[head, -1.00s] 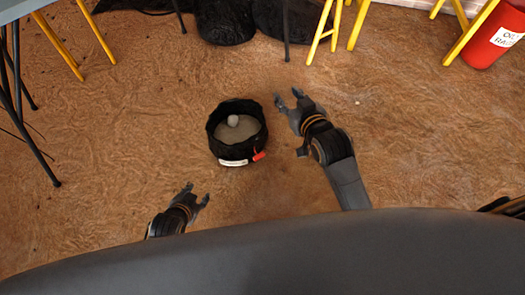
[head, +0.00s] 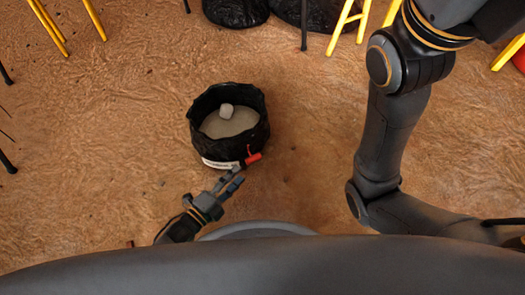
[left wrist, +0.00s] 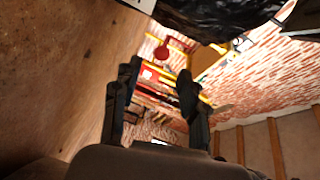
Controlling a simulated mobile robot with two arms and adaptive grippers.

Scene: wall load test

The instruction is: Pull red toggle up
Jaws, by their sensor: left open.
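The red toggle (head: 252,158) hangs on a short cord at the front of a round black bag (head: 258,138), beside a white label strip (head: 219,164). My left gripper (head: 233,178) is open, just below and slightly left of the toggle in the head view, with a small gap to it. In the left wrist view my two fingers (left wrist: 155,95) stand apart with nothing seen between them up close. The bag (left wrist: 215,15) fills the top there. I cannot tell the toggle for sure in that view. My right arm shows in the head view, but its gripper is outside the picture.
The bag stands open on brown ground, with grey filling (head: 228,125) and a small pale lump (head: 226,111) in it. Black sacks (head: 236,10) and yellow legs (head: 342,22) stand at the back. The ground left of the bag is clear.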

